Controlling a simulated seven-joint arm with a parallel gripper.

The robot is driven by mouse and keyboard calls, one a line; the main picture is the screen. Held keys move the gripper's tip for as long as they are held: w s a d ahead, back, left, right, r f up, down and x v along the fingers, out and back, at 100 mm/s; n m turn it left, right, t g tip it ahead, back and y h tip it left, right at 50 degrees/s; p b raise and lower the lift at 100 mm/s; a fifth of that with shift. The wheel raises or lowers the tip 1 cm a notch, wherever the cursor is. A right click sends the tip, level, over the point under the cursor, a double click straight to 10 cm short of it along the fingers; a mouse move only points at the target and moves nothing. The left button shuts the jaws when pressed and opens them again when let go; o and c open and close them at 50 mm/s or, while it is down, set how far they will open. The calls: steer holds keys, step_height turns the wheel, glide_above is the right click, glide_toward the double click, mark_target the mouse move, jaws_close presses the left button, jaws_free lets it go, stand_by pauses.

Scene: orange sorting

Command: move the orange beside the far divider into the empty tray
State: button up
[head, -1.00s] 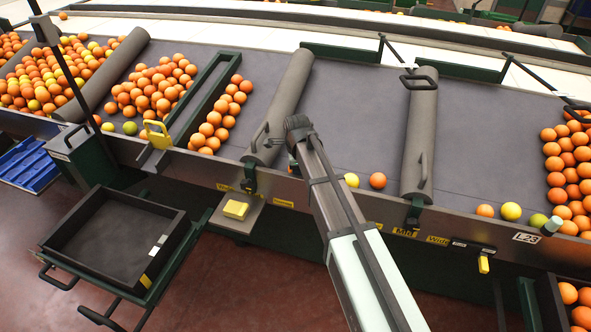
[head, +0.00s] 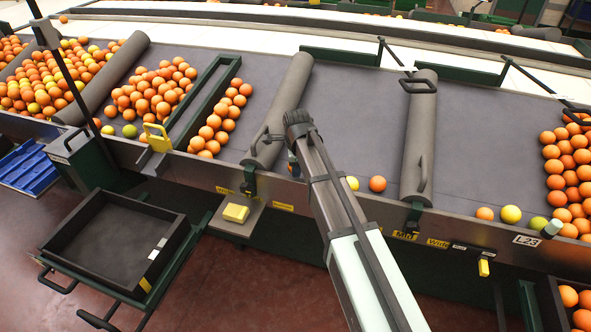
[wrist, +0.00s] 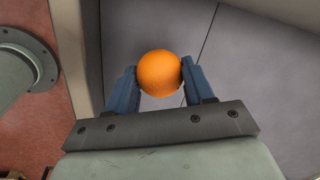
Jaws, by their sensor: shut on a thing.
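An orange (wrist: 159,73) sits between the two blue fingers of my gripper (wrist: 155,78) in the wrist view, touched on both sides. My gripper is shut on it. Another padded divider (head: 419,140) stands farther right. The empty tray (head: 172,250), black with a dark floor, is on a green cart at lower left, apart from my gripper.
A yellow fruit (head: 352,183) and an orange (head: 377,184) lie on the belt (head: 358,115) right of my arm. Many oranges fill the lanes at left and far right. A small shelf with a yellow block (head: 236,212) juts out between belt and tray.

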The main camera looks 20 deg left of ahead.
steer(key=v, duration=0.4)
steer(key=w+v, duration=0.1)
steer(key=v, duration=0.1)
steer(key=shift+w+a+r, duration=0.15)
steer(key=shift+a+r, duration=0.1)
steer(key=shift+a, duration=0.05)
steer(key=shift+s+a+r, duration=0.25)
steer(key=shift+r, duration=0.25)
steer(key=s+a+r, duration=0.2)
steer(key=s+a, duration=1.9)
steer(key=a, duration=0.4)
steer(key=s+a+f, duration=0.5)
steer(key=s+a, duration=0.5)
steer(key=a, duration=0.2)
steer(key=s+a+f, duration=0.4)
steer(key=s+a, duration=0.6)
steer(key=a, duration=0.2)
steer(key=shift+f, duration=0.35)
steer(key=shift+f, duration=0.1)
steer(key=shift+s+d+f+x, duration=0.1)
steer(key=shift+s+x, duration=0.2)
steer(key=shift+x, duration=1.05)
steer(key=shift+s+d+f+x, duration=0.15)
steer(key=shift+s+x, duration=0.1)
steer(key=shift+x, duration=1.1)
steer(key=shift+s+d+r+x, duration=0.1)
steer(key=shift+s+x, duration=0.2)
steer(key=shift+x, duration=1.05)
steer(key=shift+f, duration=0.3)
